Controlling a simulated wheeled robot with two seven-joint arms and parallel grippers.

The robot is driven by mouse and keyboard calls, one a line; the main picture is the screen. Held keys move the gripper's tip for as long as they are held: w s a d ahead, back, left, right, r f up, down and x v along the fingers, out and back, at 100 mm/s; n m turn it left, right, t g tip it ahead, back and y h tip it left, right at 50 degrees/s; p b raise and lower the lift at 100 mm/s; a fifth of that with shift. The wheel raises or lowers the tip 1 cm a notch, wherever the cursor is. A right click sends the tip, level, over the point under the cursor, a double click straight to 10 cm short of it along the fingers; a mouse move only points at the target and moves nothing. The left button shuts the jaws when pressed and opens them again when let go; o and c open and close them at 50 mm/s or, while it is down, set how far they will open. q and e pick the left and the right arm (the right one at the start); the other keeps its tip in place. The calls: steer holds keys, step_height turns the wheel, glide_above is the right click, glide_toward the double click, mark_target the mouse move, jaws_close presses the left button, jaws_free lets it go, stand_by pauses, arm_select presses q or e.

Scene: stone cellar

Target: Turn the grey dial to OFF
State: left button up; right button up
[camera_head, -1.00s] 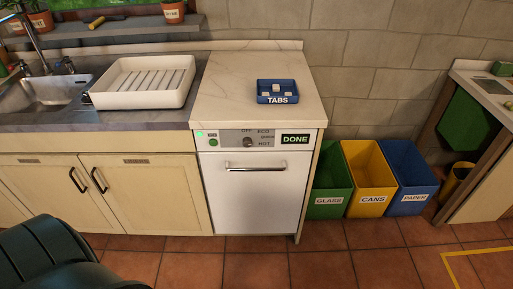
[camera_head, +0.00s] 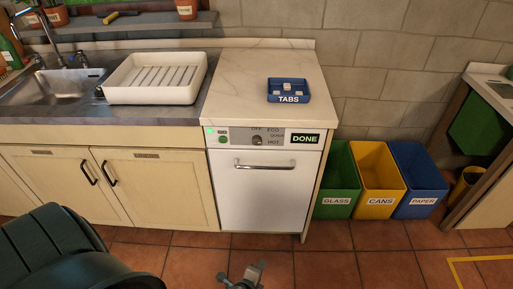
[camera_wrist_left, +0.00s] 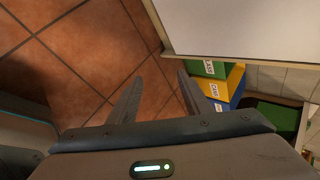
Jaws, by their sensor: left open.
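The grey dial (camera_head: 257,140) is on the control panel of a white dishwasher (camera_head: 262,195) in the head view. The labels OFF, ECO, QUICK and HOT stand around its top and right side. The dial is too small for me to tell which label it points at. My left gripper (camera_head: 250,273) shows at the bottom edge of the head view, low in front of the dishwasher and apart from it. In the left wrist view its fingers (camera_wrist_left: 161,80) are open with nothing between them. The dial is not seen in that view. My right gripper is not in view.
The panel has a green button (camera_head: 222,140) and a DONE display (camera_head: 305,138); a bar handle (camera_head: 265,165) sticks out below. A blue TABS tray (camera_head: 288,99) sits on the worktop. Green, yellow and blue bins stand right of the dishwasher. The floor in front is clear.

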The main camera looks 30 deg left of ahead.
mark_target(257, 143)
arm_select(q)
steer(key=w+a+r+m+t+y, duration=0.2)
steer(key=w+a+r+m, duration=0.1)
steer(key=r, duration=0.8)
steer(key=w+a+r+m+t+y, duration=0.2)
steer(key=w+a+r+m+y, duration=0.1)
steer(key=r, duration=0.8)
steer(key=w+a+r+m+t+y, duration=0.2)
steer(key=r+m, duration=0.5)
steer(key=r, duration=0.4)
steer(key=w+a+y, duration=0.1)
steer(key=w, duration=0.1)
steer(key=shift+w+r+t+p, duration=0.3)
steer(key=shift+w+r+p, duration=0.05)
steer(key=shift+w, duration=0.05)
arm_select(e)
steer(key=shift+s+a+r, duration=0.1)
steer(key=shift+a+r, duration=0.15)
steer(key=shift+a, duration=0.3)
arm_select(q)
steer(key=shift+a, duration=0.1)
